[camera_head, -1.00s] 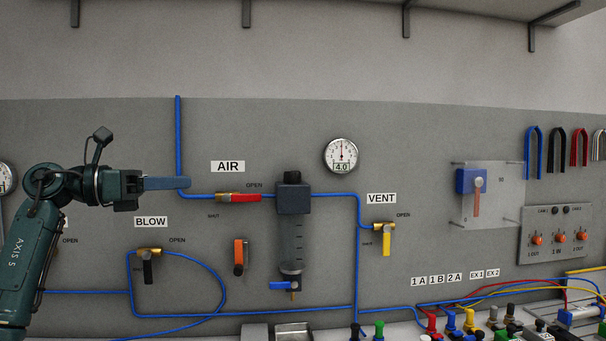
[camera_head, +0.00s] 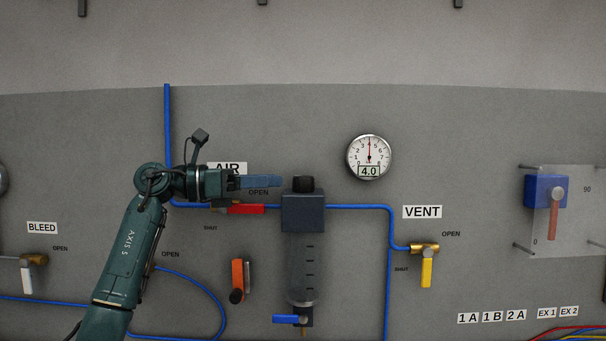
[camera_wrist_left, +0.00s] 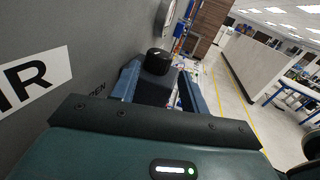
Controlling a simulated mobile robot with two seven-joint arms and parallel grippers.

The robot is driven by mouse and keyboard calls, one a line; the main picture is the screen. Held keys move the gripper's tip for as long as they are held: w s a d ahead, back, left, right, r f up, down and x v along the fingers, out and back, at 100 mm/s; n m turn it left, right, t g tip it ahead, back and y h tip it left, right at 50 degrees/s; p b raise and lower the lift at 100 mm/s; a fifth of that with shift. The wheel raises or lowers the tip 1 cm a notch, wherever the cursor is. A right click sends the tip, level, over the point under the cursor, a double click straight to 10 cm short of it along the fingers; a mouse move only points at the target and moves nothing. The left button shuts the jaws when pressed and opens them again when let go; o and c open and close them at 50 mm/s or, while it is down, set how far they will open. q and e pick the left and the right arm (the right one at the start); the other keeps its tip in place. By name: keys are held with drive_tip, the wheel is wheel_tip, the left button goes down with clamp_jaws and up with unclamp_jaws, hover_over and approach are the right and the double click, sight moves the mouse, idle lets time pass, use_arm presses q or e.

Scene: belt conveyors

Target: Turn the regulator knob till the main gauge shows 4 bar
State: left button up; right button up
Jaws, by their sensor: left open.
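The black regulator knob (camera_head: 303,184) sits on top of the dark grey regulator body (camera_head: 303,211), above a clear bowl. The round white main gauge (camera_head: 369,157) is up and to the right; its needle points about straight up and its display reads 4.0. My left gripper (camera_head: 280,181) is open and empty, its blue fingers pointing right, with the tips just left of the knob. In the left wrist view the knob (camera_wrist_left: 158,61) shows ahead between the two spread fingers (camera_wrist_left: 160,88), apart from them. My right gripper is in neither view.
The red AIR valve handle (camera_head: 246,209) lies along the blue pipe just below my left gripper. The yellow VENT valve handle (camera_head: 427,273) hangs down at the right. An orange-handled item (camera_head: 238,278) is mounted left of the bowl. The wall above the knob is clear.

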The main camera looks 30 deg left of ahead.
sight(302, 176)
use_arm(q)
drive_tip(key=p+x, duration=0.1)
drive_tip(key=x, duration=0.6)
drive_tip(key=shift+w, duration=0.2)
drive_tip(key=shift+c, duration=0.5)
